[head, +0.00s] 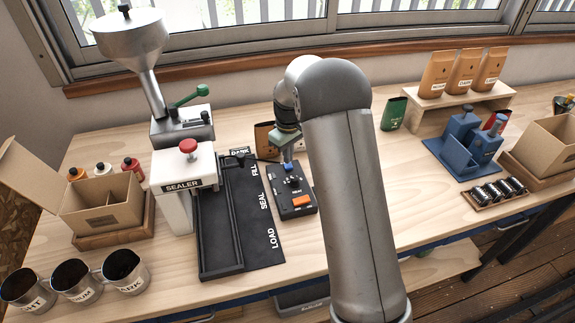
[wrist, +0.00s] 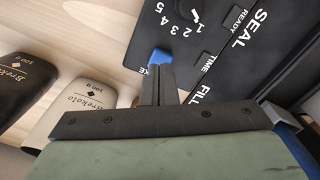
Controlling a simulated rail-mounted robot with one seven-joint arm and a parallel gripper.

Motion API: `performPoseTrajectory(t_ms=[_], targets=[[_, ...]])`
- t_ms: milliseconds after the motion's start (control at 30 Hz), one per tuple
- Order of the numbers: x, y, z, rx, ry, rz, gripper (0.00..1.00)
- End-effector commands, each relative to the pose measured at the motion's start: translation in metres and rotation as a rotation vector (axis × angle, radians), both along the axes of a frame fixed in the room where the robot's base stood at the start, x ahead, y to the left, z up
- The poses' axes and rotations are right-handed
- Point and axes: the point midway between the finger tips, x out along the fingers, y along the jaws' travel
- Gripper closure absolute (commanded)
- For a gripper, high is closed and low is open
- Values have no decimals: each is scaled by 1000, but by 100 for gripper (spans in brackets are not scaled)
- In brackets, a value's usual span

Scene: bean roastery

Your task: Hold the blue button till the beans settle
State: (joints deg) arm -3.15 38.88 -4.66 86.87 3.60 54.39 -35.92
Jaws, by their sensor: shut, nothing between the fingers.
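The blue button (head: 288,167) is at the far end of a black control box (head: 290,210). In the wrist view the blue button (wrist: 160,57) shows right at the tips of my gripper (wrist: 158,70), which is shut with nothing between the fingers. The fingertips look to be on or just above the button; I cannot tell contact or whether it is pressed. In the head view my gripper (head: 287,157) comes down over the box's far end, partly hidden by my arm. No loose beans are visible at the filling spot.
A sealer (head: 182,185) with a red knob stands left of a black track marked LOAD, SEAL and FILL (head: 220,262). A metal hopper (head: 130,38) rises behind it. Labelled cups (head: 124,270) stand front left. Brown pouches (head: 437,72) stand on a riser at right.

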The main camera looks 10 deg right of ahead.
Motion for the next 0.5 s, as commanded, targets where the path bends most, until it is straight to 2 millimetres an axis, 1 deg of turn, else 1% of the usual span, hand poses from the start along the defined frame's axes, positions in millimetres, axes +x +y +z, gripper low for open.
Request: performPoseTrajectory(t_ms=[500], targets=[[0,0,-15,0,0,0,100]])
